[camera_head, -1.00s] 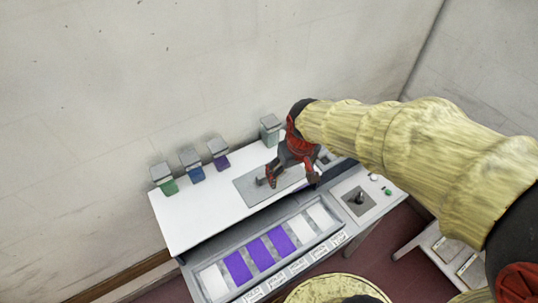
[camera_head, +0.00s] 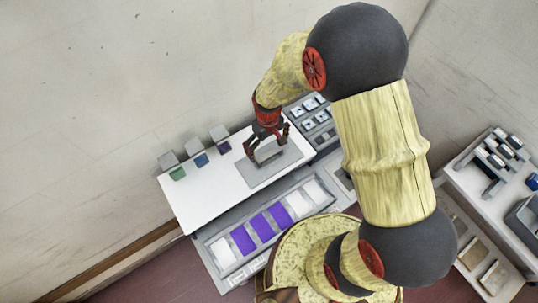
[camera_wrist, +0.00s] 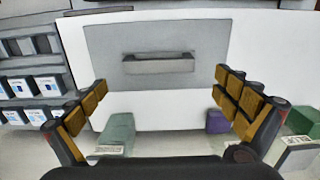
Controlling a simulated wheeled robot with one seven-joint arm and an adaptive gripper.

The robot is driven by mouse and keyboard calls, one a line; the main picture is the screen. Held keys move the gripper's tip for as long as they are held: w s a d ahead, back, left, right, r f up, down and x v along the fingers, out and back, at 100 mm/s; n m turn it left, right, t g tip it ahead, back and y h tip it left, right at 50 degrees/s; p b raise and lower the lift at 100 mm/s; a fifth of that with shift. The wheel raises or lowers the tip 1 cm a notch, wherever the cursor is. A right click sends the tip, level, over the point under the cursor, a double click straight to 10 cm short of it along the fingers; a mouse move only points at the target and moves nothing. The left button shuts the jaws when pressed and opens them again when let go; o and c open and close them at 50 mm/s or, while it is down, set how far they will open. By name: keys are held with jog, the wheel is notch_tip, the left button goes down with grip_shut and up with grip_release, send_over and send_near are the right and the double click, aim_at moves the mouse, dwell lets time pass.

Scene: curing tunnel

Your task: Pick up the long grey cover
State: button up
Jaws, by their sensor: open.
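The long grey cover (camera_head: 288,159) is a flat grey rectangle with a raised bar-like handle, lying on the white bench top. In the wrist view the cover (camera_wrist: 110,42) lies ahead at upper middle, with its handle (camera_wrist: 157,64) running left to right. My gripper (camera_head: 267,146) is over the cover, pointing down, and partly hides the handle in the head view. In the wrist view my gripper (camera_wrist: 165,92) is open and empty, its fingers wide apart on either side of the handle. I see no contact with the cover; the height gap is unclear.
Grey-lidded containers, green (camera_head: 177,173), blue (camera_head: 201,160) and purple (camera_head: 225,147), stand along the wall side. A teal container (camera_wrist: 117,135) shows below the fingers. A tray (camera_head: 214,240) of white and purple panels fronts the bench (camera_head: 195,205). A rack (camera_head: 315,118) stands beyond.

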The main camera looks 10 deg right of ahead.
aim_at(270, 154)
jog(key=shift+s+f, duration=0.3)
jog(key=shift+f, duration=0.05)
jog(key=shift+w+d+f+p, duration=0.15)
jog(key=shift+f+p, duration=0.15)
jog(key=shift+f, duration=1.05)
jog(key=shift+d+f+p, duration=0.1)
jog(key=shift+f+p, duration=0.15)
jog(key=shift+f, duration=1.05)
jog(key=shift+c, duration=1.2)
jog(key=c, duration=1.1)
